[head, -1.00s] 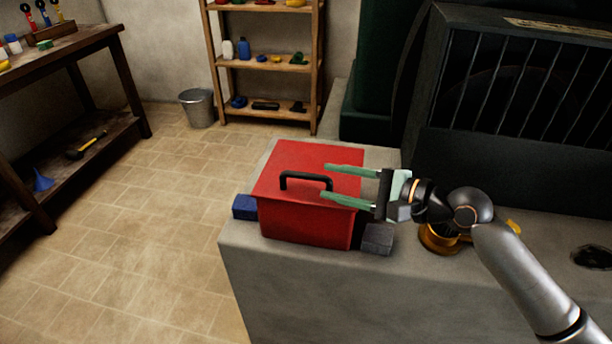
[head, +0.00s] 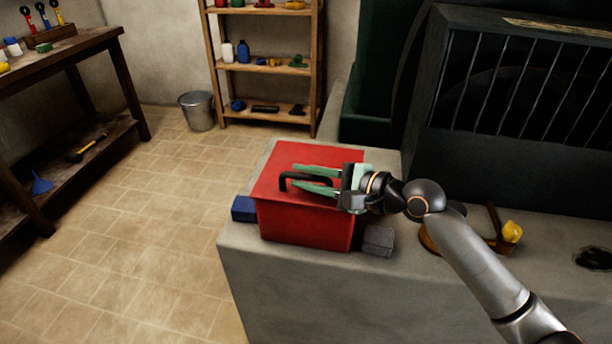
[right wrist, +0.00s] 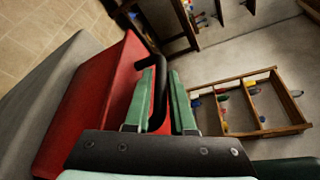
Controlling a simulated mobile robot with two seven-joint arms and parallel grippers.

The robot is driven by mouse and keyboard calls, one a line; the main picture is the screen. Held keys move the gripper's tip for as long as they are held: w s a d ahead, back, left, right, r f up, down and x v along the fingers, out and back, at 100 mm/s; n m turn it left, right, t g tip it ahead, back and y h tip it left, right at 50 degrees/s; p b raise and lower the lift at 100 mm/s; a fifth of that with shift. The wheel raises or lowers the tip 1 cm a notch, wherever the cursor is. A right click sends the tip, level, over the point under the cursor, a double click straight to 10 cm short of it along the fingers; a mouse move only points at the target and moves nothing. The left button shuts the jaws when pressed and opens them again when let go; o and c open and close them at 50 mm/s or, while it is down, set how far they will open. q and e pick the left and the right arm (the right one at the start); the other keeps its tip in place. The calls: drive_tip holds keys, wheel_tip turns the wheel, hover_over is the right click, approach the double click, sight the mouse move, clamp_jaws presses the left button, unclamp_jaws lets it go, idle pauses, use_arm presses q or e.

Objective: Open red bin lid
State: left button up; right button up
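The red bin (head: 300,222) stands on a grey ledge with its lid (head: 318,155) shut. A black handle (head: 300,174) rises from the lid and also shows in the right wrist view (right wrist: 160,92). My right gripper (head: 292,178) reaches in from the right over the lid. Its two green fingers lie on either side of the handle, also in the right wrist view (right wrist: 165,68). They look open, with a small gap by the handle. My left gripper is not in view.
A blue block (head: 243,208) and a grey block (head: 378,240) flank the bin on the grey ledge (head: 290,290). A dark barred machine (head: 520,90) stands behind on the right. A yellow-handled tool (head: 511,232) lies right of the bin.

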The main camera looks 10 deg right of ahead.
clamp_jaws()
idle(1.0)
